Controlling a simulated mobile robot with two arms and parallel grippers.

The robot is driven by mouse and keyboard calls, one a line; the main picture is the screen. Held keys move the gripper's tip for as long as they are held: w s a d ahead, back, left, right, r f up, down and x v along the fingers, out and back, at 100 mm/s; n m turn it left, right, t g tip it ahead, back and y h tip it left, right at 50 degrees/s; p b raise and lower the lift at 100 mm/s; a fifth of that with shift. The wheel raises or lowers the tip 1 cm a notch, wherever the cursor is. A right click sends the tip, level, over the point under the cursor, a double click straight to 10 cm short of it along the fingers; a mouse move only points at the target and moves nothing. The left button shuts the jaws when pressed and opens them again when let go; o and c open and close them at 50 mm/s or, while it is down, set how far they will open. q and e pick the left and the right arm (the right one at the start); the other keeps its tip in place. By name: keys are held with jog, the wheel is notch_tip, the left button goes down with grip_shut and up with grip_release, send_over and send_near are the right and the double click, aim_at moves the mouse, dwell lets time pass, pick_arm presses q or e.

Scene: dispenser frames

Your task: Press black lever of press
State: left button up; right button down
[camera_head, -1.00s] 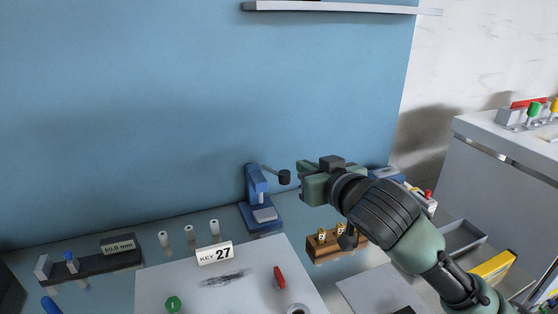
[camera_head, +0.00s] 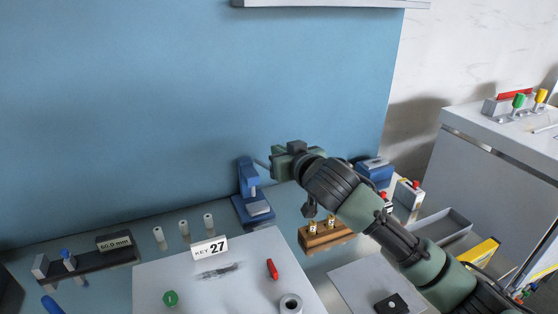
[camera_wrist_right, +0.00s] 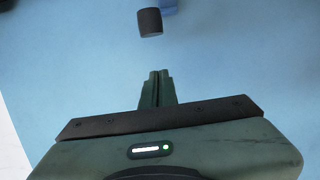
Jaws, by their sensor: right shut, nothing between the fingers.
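The blue press (camera_head: 249,190) stands on the table near the wall. Its lever arm (camera_head: 262,163) reaches right and passes behind my right gripper (camera_head: 277,164) in the head view, where the lever's black end is hidden. In the right wrist view the black lever knob (camera_wrist_right: 150,21) shows ahead of my right gripper (camera_wrist_right: 158,76), with a visible gap between them. A bit of the blue press (camera_wrist_right: 168,4) shows at the top edge there. My right gripper is shut and empty. My left gripper is not in view.
A wooden block (camera_head: 328,238) with brass pieces sits under my right arm. A "KEY 27" sign (camera_head: 209,250) stands on the light board (camera_head: 235,285). Several white cylinders (camera_head: 184,231) stand left of the press. A blue box (camera_head: 375,171) stands behind my arm.

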jog(key=f, duration=0.4)
jog(key=shift+w+f+p, duration=0.1)
jog(key=shift+w+p, duration=0.1)
jog(key=shift+p, duration=0.2)
jog(key=shift+a, duration=0.1)
jog(key=shift+f, duration=0.1)
notch_tip(320, 180, down, 10)
jog(key=s+d+t+y+b, duration=0.1)
jog(key=s+t+b, duration=0.1)
jog(key=b, duration=0.9)
jog(key=shift+s+t+b, duration=0.15)
jog(key=shift+t+b, duration=0.15)
jog(key=shift+b, duration=0.05)
